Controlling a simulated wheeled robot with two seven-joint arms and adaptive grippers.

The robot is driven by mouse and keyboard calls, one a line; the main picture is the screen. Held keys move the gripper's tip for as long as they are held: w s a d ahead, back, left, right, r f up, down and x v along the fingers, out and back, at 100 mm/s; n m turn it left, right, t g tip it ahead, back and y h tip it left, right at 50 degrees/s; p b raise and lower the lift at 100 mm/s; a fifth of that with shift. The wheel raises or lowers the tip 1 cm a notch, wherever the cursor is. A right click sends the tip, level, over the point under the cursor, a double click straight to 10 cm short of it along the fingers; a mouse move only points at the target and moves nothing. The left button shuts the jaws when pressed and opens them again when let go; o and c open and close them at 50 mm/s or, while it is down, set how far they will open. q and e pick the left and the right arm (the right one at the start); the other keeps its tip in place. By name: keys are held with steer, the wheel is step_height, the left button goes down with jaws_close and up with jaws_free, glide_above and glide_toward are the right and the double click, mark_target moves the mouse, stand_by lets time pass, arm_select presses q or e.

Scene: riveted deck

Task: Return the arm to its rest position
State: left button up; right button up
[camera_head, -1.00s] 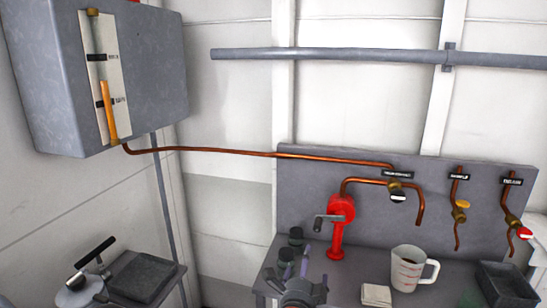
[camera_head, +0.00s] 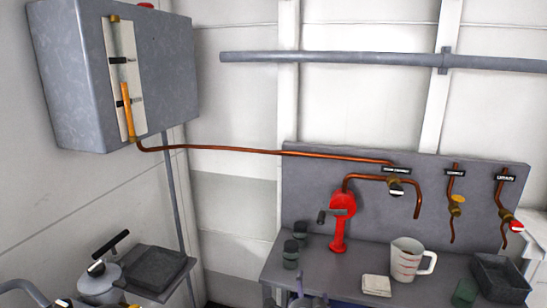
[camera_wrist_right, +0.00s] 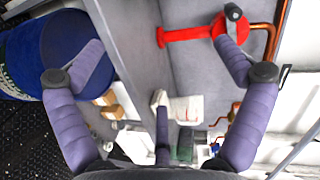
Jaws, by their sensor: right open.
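My right gripper (camera_head: 298,294) shows only in part at the bottom edge of the head view, in front of the bench. In the right wrist view (camera_wrist_right: 160,75) its two purple fingers are spread wide with nothing held between them. My left gripper does not show.
The grey bench (camera_head: 330,270) holds a red hand-crank pump (camera_head: 339,222), dark jars (camera_head: 291,250), a white block (camera_head: 376,285), a measuring jug (camera_head: 407,260) and a dark tray (camera_head: 500,277). A grey tank (camera_head: 170,75) hangs at left. A blue drum (camera_wrist_right: 22,65) is near the right gripper.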

steer(key=s+d+f+n+g+y+p, duration=0.15)
steer(key=s+f+n+g, duration=0.3)
steer(key=f, duration=0.65)
steer(key=s+f+n+g+y, duration=0.25)
steer(key=s+f+n, duration=0.2)
steer(key=f, duration=0.75)
steer(key=s+f+n+g+y+p, duration=0.1)
steer(key=s+f+g, duration=0.3)
steer(key=s, duration=0.7)
steer(key=s+f+n+g+y, duration=0.1)
steer(key=s+f+n+g, duration=0.2)
steer(key=s+f, duration=0.3)
steer(key=s+g, duration=0.1)
steer(key=s, duration=0.4)
steer(key=shift+s+a+f+n+p, duration=0.2)
steer(key=shift+s+a+n+p, duration=0.05)
steer(key=shift+a+n+p, duration=0.15)
